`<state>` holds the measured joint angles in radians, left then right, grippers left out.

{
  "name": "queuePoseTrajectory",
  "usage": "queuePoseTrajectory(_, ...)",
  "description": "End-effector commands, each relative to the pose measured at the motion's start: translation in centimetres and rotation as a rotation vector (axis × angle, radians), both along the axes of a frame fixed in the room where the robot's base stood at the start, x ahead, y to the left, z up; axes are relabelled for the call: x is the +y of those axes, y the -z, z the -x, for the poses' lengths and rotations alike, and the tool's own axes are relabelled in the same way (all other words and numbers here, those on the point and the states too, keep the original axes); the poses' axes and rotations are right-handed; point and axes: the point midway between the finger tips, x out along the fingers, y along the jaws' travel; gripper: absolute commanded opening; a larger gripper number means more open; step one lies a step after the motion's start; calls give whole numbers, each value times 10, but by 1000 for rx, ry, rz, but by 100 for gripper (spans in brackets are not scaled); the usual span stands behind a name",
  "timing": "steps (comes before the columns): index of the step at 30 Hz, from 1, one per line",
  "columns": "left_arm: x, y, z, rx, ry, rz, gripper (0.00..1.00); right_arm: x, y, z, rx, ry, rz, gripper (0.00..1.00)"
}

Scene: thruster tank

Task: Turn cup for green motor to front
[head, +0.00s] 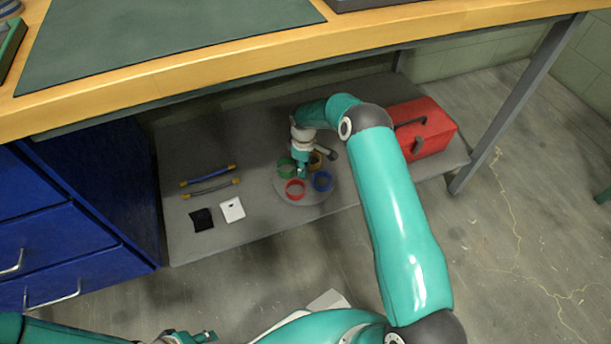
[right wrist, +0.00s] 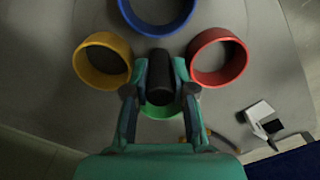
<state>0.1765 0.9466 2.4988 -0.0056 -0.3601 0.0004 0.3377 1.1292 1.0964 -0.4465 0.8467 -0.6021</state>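A grey round turntable (head: 302,199) on the low shelf carries a green cup (head: 285,168), a red cup (head: 295,189), a blue cup (head: 322,181) and a yellow cup (head: 316,160). The green cup is at the back left of the turntable, the red one at the front. In the right wrist view a dark upright knob (right wrist: 160,78) stands amid the cups. My right gripper (right wrist: 160,72) has its fingers closed against both sides of the knob and partly hides the green cup (right wrist: 160,111). My left gripper (head: 190,338) is at the bottom edge, its fingers unclear.
A red toolbox (head: 436,122) stands on the shelf at right. Two rods with yellow ends (head: 208,181), a black item (head: 202,220) and a white item (head: 232,209) lie at left. The workbench top (head: 240,60) overhangs the shelf. Blue drawers (head: 60,240) stand at left.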

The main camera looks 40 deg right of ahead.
Motion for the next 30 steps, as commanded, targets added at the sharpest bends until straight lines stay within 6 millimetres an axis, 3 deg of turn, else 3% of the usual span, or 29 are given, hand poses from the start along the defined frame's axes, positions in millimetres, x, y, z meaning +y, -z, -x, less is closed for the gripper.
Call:
queuePoseTrajectory(3, 0, 0, 0, 0, 0, 0, 40, 0, 0, 0, 0, 0, 0, 0)
queuePoseTrajectory(8, 0, 1, 0, 0, 0, 0, 40, 0, 1, 0, 0, -18, 0, 0)
queuePoseTrajectory(21, 0, 11, 0, 0, 0, 0, 40, -1, 0, 1, 1, -293, 0, 0)
queuePoseTrajectory(30, 0, 11, 0, 0, 0, 0, 40, -1, 0, 1, 1, -303, 0, 0)
